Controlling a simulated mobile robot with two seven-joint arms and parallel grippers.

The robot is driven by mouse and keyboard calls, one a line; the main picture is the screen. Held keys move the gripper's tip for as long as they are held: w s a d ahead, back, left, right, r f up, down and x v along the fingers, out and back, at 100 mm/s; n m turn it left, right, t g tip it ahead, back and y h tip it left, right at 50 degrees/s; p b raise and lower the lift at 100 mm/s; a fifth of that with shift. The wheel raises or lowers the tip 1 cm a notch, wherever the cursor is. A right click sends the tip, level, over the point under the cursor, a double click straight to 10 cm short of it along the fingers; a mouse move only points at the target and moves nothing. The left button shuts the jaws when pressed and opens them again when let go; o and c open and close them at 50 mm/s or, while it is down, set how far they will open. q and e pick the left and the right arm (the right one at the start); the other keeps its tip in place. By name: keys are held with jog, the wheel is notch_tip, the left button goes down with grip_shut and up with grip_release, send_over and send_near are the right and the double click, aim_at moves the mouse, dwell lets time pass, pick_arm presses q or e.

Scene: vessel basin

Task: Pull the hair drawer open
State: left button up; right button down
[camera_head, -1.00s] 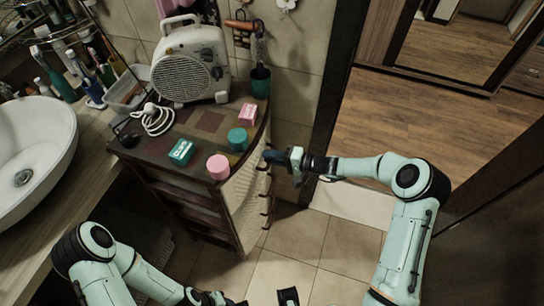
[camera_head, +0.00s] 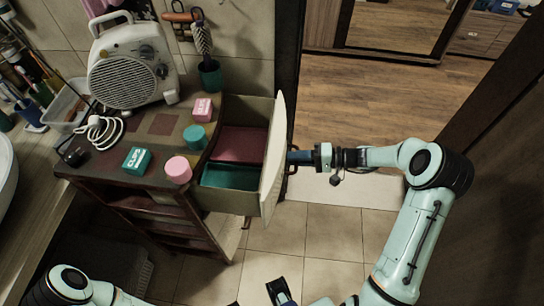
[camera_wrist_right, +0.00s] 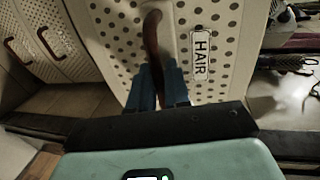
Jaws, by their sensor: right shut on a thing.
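The hair drawer (camera_head: 273,165) is the top drawer of the dark cabinet, and it stands open. Its pale dotted front shows in the right wrist view (camera_wrist_right: 225,25) with a "HAIR" label (camera_wrist_right: 201,55). Inside the drawer are a maroon section and a teal section. My right gripper (camera_head: 296,157) is at the outer side of the front. In the right wrist view its blue fingers (camera_wrist_right: 160,88) are shut on the brown curved drawer handle (camera_wrist_right: 152,35). My left gripper (camera_head: 279,291) shows only partly at the bottom edge; its jaw state is unclear.
On the cabinet top (camera_head: 105,165) stand a white heater (camera_head: 125,70), a pink box (camera_head: 203,109), a teal jar (camera_head: 195,136), a clips box (camera_head: 136,160) and a pink jar (camera_head: 178,169). Tiled floor (camera_head: 333,235) lies free in front.

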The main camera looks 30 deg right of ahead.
jog(key=f+v, duration=0.1)
jog(key=v, duration=0.8)
jog(key=shift+f, duration=0.4)
jog(key=shift+d, duration=0.15)
jog(key=c, duration=1.3)
grip_release()
jog(key=v, duration=1.3)
jog(key=shift+s+d+b, duration=0.1)
jog(key=shift+b, duration=0.3)
